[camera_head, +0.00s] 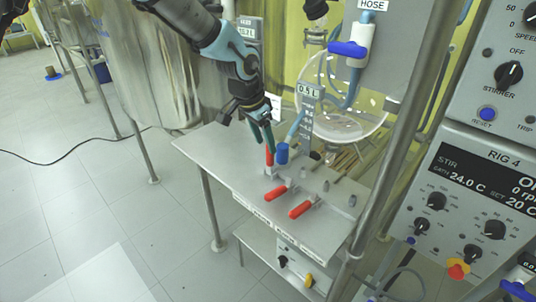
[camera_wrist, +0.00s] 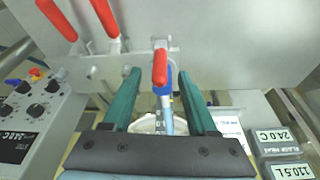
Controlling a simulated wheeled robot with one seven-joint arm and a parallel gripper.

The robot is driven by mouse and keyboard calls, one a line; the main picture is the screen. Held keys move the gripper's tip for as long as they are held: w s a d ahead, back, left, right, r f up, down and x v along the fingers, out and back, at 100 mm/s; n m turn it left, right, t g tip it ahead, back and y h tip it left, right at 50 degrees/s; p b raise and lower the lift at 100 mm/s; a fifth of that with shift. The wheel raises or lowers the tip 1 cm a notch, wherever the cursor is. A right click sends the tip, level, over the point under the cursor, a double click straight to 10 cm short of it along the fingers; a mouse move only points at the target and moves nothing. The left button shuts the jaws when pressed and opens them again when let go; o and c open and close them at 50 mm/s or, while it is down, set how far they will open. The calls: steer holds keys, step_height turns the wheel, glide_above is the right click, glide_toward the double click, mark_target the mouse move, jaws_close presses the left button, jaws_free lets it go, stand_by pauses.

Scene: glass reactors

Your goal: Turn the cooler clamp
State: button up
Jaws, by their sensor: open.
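Three red-handled clamps are on the grey metal bench. One red handle (camera_head: 269,155) stands upright beside a blue cylindrical part (camera_head: 282,153); the other two, a middle one (camera_head: 277,192) and a front one (camera_head: 300,209), lie lower and slanted. I cannot read which is the cooler clamp. My gripper (camera_head: 264,138) is open with green fingers just above the upright handle. In the wrist view the gripper (camera_wrist: 159,80) has this red handle (camera_wrist: 160,66) between its spread fingers, with a gap on both sides. The other handles show at upper left (camera_wrist: 107,18) (camera_wrist: 57,18).
The bench top (camera_head: 222,155) is clear at left. A round glass vessel (camera_head: 345,110) and a 0.5 L label post (camera_head: 307,95) stand behind. A metal upright post (camera_head: 400,130) and the RIG 4 control panel (camera_head: 480,200) are at right.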

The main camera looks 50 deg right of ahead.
steer(key=shift+b+v, duration=0.35)
steer(key=shift+v, duration=2)
steer(key=w+a+n+t+y, duration=0.1)
steer(key=w+a+n, duration=0.3)
steer(key=w+a, duration=0.6)
steer(key=w+a+n+t+y, duration=0.1)
steer(key=w+a+n, duration=0.45)
steer(key=a, duration=0.85)
steer(key=s+a+r+n+y, duration=0.1)
steer(key=a+n, duration=0.8)
steer(key=a, duration=1.9)
steer(key=shift+s+a+r+n, duration=0.15)
steer(key=shift+s+r+n, duration=0.05)
steer(key=shift+s+n, duration=0.2)
